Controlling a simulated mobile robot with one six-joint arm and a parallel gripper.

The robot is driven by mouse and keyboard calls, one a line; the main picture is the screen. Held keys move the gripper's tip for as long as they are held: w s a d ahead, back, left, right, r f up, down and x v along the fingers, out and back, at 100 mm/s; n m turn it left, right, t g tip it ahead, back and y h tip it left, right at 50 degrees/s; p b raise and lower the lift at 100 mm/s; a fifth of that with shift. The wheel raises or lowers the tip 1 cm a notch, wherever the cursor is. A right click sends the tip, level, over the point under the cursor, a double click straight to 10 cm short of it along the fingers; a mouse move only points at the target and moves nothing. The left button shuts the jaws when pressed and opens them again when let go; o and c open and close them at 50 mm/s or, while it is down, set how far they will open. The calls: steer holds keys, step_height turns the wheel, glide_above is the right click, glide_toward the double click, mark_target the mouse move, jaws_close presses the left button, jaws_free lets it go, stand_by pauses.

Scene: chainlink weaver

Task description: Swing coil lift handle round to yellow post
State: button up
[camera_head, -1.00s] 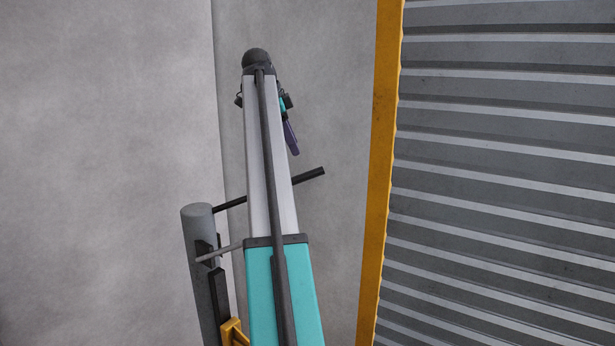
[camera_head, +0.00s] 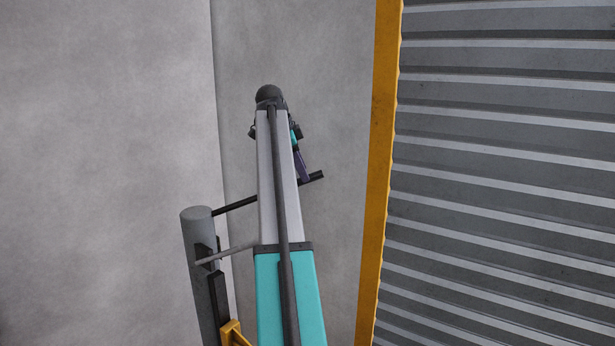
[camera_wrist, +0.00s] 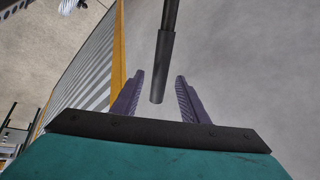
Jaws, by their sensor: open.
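The lift handle is a thin dark bar (camera_head: 235,205) running from the top of a grey round column (camera_head: 200,265) toward the right, partly hidden behind my arm. In the wrist view its thicker grip end (camera_wrist: 163,68) lies between the two purple fingers of my gripper (camera_wrist: 160,78). The fingers are open, with a gap on each side of the bar.
A grey ribbed shutter (camera_head: 500,180) fills the right side beyond the yellow upright. A second pale rod (camera_head: 225,254) sticks out of the column lower down. A small yellow bracket (camera_head: 233,333) sits at the column's lower right. A plain grey wall (camera_head: 100,120) is behind.

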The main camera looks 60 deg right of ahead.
steer(key=shift+p+x, duration=0.85)
steer(key=shift+x, duration=1.65)
jaws_close()
